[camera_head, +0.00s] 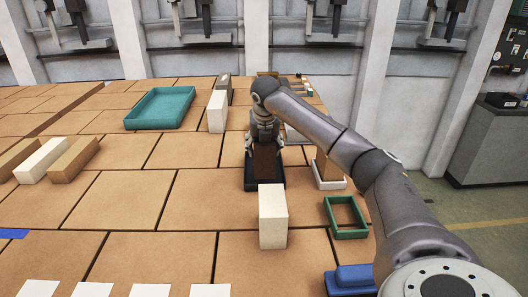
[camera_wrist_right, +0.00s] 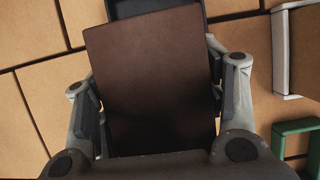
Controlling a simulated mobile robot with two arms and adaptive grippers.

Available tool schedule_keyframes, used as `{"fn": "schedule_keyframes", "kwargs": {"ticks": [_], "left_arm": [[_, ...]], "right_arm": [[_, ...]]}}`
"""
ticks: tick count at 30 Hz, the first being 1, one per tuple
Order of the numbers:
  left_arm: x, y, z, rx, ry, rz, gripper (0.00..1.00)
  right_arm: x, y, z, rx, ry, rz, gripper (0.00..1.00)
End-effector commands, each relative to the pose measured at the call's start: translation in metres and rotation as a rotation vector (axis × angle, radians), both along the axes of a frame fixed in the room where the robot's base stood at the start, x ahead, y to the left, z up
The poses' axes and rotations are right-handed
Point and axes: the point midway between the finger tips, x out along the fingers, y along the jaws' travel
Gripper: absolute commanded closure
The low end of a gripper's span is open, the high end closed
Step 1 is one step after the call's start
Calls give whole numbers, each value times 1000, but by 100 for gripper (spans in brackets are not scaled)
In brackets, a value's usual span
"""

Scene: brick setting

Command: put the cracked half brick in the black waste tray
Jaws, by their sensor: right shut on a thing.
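My right gripper (camera_head: 264,140) points down and is shut on a dark brown brick (camera_head: 265,165), held upright. In the right wrist view the brick (camera_wrist_right: 152,70) fills the middle, with a finger on each side; I see no crack on the faces in view. The black tray (camera_head: 250,187) is directly under the brick in the head view, and its edge (camera_wrist_right: 140,8) shows behind the brick in the wrist view. I cannot tell whether the brick touches the tray floor. My left gripper is not in view.
A cream brick (camera_head: 273,216) stands just in front of the black tray. A green frame (camera_head: 345,232) and a white tray with a tan brick (camera_head: 328,168) are to the right. A teal tray (camera_head: 160,124) and another cream brick (camera_head: 217,111) are further back left.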

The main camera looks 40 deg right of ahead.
Motion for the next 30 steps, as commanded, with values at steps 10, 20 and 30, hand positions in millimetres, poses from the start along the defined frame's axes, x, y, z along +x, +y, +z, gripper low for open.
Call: {"fn": "schedule_keyframes", "kwargs": {"ticks": [10,20,30], "left_arm": [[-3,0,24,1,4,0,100],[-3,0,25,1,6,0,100],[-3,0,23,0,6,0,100]], "right_arm": [[4,-5,-28,-1,1,-1,82],[5,-5,-37,-1,-3,-1,82],[4,-4,-41,-1,1,0,13]]}}
